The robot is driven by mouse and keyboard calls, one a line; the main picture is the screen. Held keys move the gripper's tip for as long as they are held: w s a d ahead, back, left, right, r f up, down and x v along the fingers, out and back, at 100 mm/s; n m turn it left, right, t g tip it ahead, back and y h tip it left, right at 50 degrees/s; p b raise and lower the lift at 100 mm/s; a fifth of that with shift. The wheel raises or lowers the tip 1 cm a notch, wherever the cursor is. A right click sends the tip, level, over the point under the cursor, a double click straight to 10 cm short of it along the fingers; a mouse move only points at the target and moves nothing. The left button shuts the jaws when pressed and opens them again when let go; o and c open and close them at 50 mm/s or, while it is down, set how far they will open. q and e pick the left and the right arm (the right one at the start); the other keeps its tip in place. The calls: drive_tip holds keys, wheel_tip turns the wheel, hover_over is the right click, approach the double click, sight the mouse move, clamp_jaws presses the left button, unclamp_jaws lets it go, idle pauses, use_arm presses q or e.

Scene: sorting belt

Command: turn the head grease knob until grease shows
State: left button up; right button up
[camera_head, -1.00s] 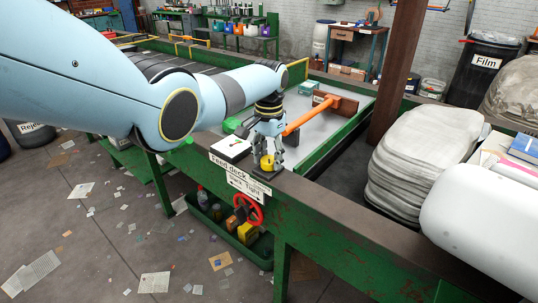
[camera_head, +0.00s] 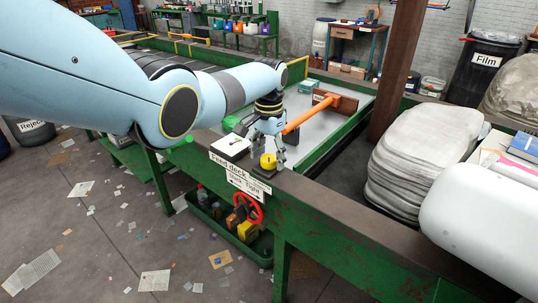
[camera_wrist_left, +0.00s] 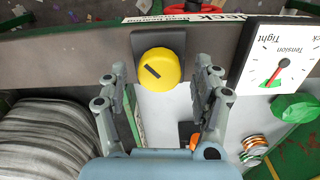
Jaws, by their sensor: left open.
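The yellow round knob (camera_head: 268,161) with a dark slot mark sits on a black base on the green frame's rim, above the "Feed deck" sign. It also shows in the left wrist view (camera_wrist_left: 160,68), its mark slanting. My left gripper (camera_head: 266,150) is right at the knob. In the left wrist view my left gripper (camera_wrist_left: 163,85) is open, one finger to each side, with gaps between fingers and knob. I see no grease around the knob. My right gripper is not in view.
A red handwheel (camera_head: 248,208) hangs below the sign. An orange-handled tool (camera_head: 311,114) lies on the deck.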

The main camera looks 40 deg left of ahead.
use_arm(q)
wheel_tip(320, 180, up, 12)
idle(0.6)
wheel_tip(320, 180, up, 3)
drive_tip(key=w+t+b, duration=0.1)
drive_tip(key=w+t, duration=0.2)
drive_tip(key=t+b, duration=0.2)
drive_tip(key=b, duration=0.1)
approach(269, 157)
drive_tip(key=shift+g+h, duration=0.3)
drive_tip(key=x, duration=0.9)
drive_tip(key=shift+w+a, duration=0.15)
drive_tip(key=shift+a, duration=0.1)
drive_tip(key=shift+c, duration=0.6)
